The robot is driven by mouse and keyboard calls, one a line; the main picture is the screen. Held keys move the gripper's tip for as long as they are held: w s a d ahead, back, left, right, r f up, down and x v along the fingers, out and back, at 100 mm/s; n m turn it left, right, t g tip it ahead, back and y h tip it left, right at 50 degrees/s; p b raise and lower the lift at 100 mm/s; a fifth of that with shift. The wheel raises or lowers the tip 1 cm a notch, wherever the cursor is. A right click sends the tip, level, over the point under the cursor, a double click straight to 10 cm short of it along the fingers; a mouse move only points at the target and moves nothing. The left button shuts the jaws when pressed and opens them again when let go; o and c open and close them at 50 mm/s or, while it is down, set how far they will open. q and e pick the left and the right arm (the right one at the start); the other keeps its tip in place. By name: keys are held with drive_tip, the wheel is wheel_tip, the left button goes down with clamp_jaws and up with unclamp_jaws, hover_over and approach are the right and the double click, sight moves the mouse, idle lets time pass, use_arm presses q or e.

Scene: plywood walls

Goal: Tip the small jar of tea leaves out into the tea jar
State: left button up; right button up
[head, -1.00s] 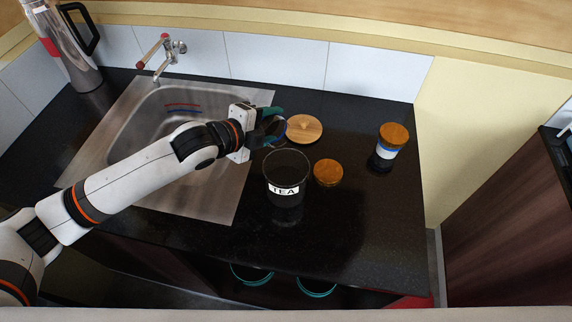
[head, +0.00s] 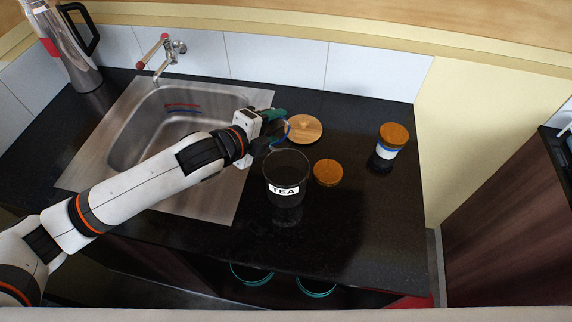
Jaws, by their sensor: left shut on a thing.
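The tea jar (head: 287,189), dark and open-topped with a white TEA label, stands upright on the black counter. My left gripper (head: 276,130) is just behind and slightly left of its rim, shut on the small jar (head: 288,126). Only a blue-edged bit of the small jar shows; the gripper hides most of it, so its tilt and contents cannot be told. My right gripper is not in view.
A wooden lid with a knob (head: 304,129) lies behind the tea jar. A smaller wooden lid (head: 328,172) lies to its right. A cork-topped jar (head: 391,141) stands farther right. The sink (head: 165,125) is on the left. The front right counter is clear.

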use_arm(q)
drive_tip(key=shift+s+f, duration=0.1)
drive_tip(key=shift+f, duration=0.1)
